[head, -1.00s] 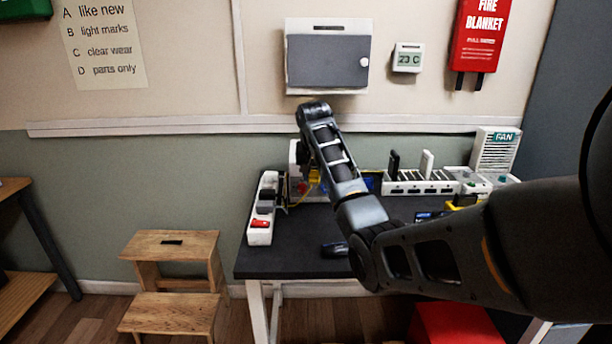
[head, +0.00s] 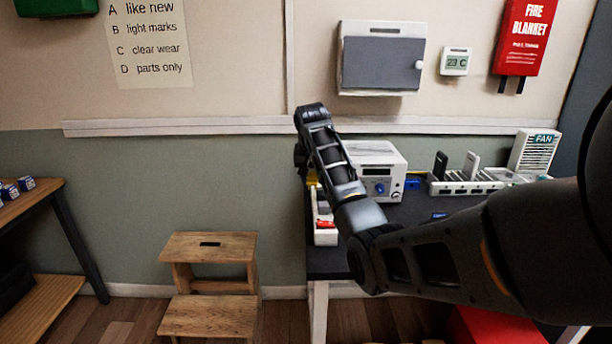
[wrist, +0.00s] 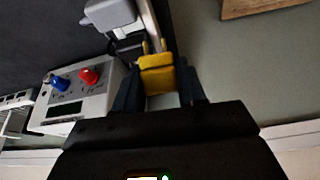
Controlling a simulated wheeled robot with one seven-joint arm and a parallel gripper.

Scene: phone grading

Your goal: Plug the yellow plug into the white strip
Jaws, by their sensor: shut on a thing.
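My gripper (wrist: 158,88) is shut on the yellow plug (wrist: 158,76) in the wrist view. Two thin prongs stick out from the plug's far side, beside the end of the white strip (wrist: 151,22). The prongs show, so the plug is not fully seated; I cannot tell whether they touch the strip. The strip carries a grey plug (wrist: 110,13) and a black one (wrist: 129,46).
A white instrument box (head: 378,165) stands close right of the strip; its red knob (wrist: 89,76) and blue knob (wrist: 60,83) show in the wrist view. A slotted rack (head: 465,185) and a fan (head: 533,152) are further right. A wooden step stool (head: 209,246) stands left of the bench.

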